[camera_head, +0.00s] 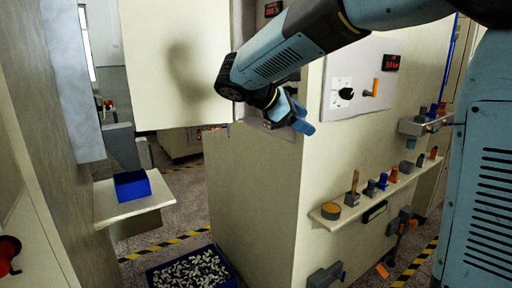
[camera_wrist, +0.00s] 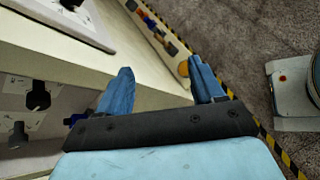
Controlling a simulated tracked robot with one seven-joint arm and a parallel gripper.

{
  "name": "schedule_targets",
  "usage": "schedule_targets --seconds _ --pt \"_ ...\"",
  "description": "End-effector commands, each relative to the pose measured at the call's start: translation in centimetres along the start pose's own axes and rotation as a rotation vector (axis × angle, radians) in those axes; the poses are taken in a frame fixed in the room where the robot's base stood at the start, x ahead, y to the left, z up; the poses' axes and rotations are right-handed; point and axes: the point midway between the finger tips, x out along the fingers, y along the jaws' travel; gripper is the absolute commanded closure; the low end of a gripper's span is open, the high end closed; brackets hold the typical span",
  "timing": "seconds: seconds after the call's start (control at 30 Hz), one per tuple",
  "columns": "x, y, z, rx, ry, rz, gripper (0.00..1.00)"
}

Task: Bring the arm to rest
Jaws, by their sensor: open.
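My arm reaches in from the upper right of the head view, and its blue-fingered gripper (camera_head: 292,112) hangs in front of the cream cabinet (camera_head: 250,190), near its top corner. In the wrist view my gripper (camera_wrist: 160,88) has its two blue fingers spread well apart. Nothing is between them. The cabinet's face and edge run behind the fingers. I cannot tell how close the fingers are to the cabinet.
A shelf (camera_head: 375,190) with several small tools juts from the cabinet, below a white panel (camera_head: 355,80) with knobs. A blue bin (camera_head: 132,185) stands on a ledge at left. A crate of metal parts (camera_head: 190,272) sits on the floor. Yellow-black tape (camera_wrist: 265,135) marks the floor.

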Motion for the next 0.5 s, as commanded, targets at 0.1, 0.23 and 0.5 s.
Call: schedule_targets --seconds 0.1,0.23,0.5 --pt "2.8 -3.2 2.4 0.135 0.106 -0.094 0.33" --pt "4.9 -6.9 4.2 0.293 0.214 -0.191 0.33" --pt "6.9 -14.4 6.5 0.665 0.412 -0.381 0.33"
